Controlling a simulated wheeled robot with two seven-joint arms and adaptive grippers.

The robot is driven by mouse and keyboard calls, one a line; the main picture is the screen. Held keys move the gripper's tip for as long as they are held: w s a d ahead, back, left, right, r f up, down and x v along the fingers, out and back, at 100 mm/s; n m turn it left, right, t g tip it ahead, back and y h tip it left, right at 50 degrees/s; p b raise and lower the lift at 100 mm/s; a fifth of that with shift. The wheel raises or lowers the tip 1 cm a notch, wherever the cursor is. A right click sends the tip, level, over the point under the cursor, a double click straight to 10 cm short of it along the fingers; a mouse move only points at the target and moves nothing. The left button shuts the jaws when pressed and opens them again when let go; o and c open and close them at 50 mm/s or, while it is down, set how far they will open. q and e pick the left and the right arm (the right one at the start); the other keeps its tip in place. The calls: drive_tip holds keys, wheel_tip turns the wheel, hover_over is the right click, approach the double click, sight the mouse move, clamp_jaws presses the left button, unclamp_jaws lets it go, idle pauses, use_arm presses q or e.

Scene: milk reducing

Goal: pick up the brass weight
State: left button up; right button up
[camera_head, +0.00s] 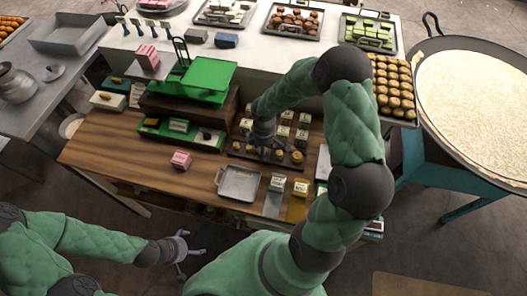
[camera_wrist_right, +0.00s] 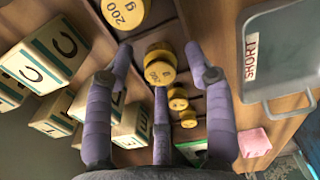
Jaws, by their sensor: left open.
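Brass weights stand in a row in a dark tray (camera_head: 232,152) on the wooden table. In the right wrist view a brass weight marked 200 (camera_wrist_right: 160,70) sits between the spread fingers of my right gripper (camera_wrist_right: 159,52), with a gap on both sides. A larger brass weight marked 200 g (camera_wrist_right: 122,12) is above it in that picture, and smaller brass weights (camera_wrist_right: 178,99) are below. My right gripper (camera_head: 263,148) is open, low over the tray in the head view, and hides part of the row. My left gripper (camera_head: 181,247) is open and empty, in front of the table.
Cream blocks marked C (camera_wrist_right: 52,50) stand beside the weights. A grey metal pan (camera_head: 239,184), a pink block (camera_head: 181,160) and a green scale (camera_head: 206,77) are also on the table. Bare wood (camera_head: 118,143) lies at the left. A large round pan (camera_head: 475,110) stands at right.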

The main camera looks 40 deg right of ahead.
clamp_jaws()
